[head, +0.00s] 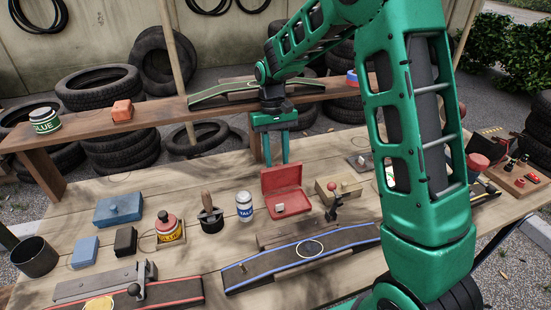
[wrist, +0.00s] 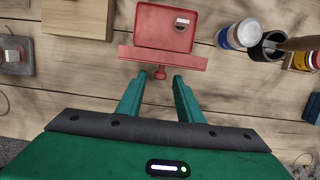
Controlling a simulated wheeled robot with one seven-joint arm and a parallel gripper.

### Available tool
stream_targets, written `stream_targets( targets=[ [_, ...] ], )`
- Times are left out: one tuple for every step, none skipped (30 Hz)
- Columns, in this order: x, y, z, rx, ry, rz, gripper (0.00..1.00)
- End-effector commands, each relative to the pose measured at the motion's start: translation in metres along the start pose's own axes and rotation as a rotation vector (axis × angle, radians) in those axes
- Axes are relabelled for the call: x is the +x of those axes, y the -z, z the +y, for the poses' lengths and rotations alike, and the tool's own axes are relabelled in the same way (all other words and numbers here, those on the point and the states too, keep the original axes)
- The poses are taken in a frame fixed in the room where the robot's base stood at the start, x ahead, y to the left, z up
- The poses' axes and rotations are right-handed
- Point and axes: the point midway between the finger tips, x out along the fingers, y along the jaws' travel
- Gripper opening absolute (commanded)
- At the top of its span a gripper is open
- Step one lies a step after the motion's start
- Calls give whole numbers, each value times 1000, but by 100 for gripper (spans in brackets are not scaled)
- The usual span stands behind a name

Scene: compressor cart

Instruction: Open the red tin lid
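The red tin (head: 291,201) stands on the wooden table, with a small pale block (head: 280,208) inside. Its red lid (head: 281,177) is raised and stands up along the back edge of the tin. In the wrist view the tin (wrist: 150,27) lies ahead of my gripper, and the lid (wrist: 180,60) shows nearly edge-on. The lid's red knob (wrist: 160,73) points toward my gripper. My gripper (head: 277,161) is open just behind the lid. In the wrist view the knob lies between the tips of my open gripper (wrist: 160,78), with a gap on each side.
A white talc bottle (head: 244,206) and a dark pot with a wooden-handled tool (head: 210,217) stand left of the tin. A wooden box (head: 339,191) is close on its right. A blue-edged ramp (head: 300,262) lies in front. A raised plank shelf (head: 165,112) runs behind.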

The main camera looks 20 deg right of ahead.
Motion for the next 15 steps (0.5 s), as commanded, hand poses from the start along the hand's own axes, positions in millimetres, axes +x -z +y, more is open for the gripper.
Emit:
stream_targets(
  targets=[
    [-1,0,0,0,0,0,33],
    [-2,0,0,0,0,0,33],
    [-5,-1,0,0,0,1,33],
    [-7,-1,0,1,0,1,33],
    [-10,-1,0,1,0,2,33],
    [-15,-2,0,1,1,3,33],
    [-20,-3,0,1,0,2,33],
    [-25,-4,0,1,1,3,33],
    [-33,-5,0,0,1,5,33],
    [-39,-6,0,0,1,5,33],
    [-43,-9,-3,-2,1,4,33],
    [-45,-15,-11,-5,1,2,33],
    [-48,-19,-16,-4,1,2,33],
    [-50,-23,-21,-4,0,2,33],
    [-53,-28,-27,-4,0,2,33]
  ],
)
